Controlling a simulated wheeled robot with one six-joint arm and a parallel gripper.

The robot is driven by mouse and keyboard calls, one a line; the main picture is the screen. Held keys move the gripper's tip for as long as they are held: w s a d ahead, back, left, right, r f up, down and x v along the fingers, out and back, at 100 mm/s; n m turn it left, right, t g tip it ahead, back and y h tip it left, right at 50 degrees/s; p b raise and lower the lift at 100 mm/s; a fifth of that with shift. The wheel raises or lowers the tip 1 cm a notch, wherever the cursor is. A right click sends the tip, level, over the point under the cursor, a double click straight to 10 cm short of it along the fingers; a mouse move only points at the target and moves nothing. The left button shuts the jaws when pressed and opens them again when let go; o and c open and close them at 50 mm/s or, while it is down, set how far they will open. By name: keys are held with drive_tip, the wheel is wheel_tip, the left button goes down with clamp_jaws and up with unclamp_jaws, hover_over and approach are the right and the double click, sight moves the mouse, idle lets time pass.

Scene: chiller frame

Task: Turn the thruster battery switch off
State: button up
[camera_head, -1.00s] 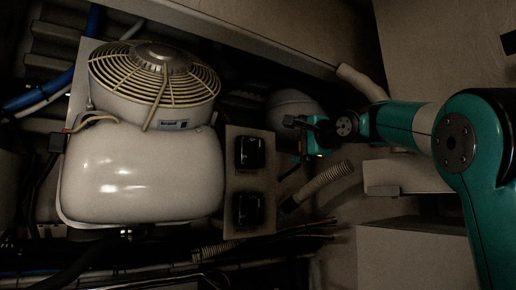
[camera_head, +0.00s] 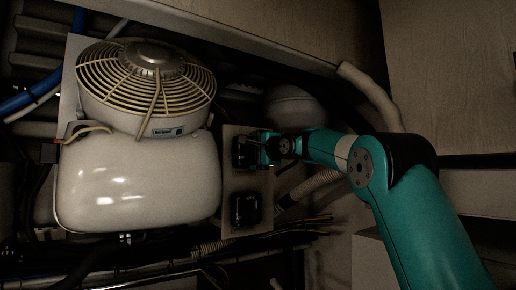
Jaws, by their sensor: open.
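Two black switches sit one above the other on a light panel (camera_head: 234,178) right of the white chiller unit. The upper switch (camera_head: 240,152) is partly covered by my gripper (camera_head: 252,150). The lower switch (camera_head: 245,210) is in clear view. My gripper is at the upper switch's right side, open; its fingertips are dark and small, and I cannot tell whether they touch the switch. No label can be read, so I cannot tell which one is the thruster battery switch. The knob positions are too dark to read.
The white chiller tank (camera_head: 138,185) with a caged fan (camera_head: 148,75) stands close left of the panel. A corrugated hose (camera_head: 312,186) and loose wires (camera_head: 300,226) lie below my arm. A pale round vessel (camera_head: 295,104) is behind it.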

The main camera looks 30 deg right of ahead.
drive_tip(key=c, duration=0.9)
drive_tip(key=shift+d, duration=0.1)
drive_tip(key=shift+c, duration=0.2)
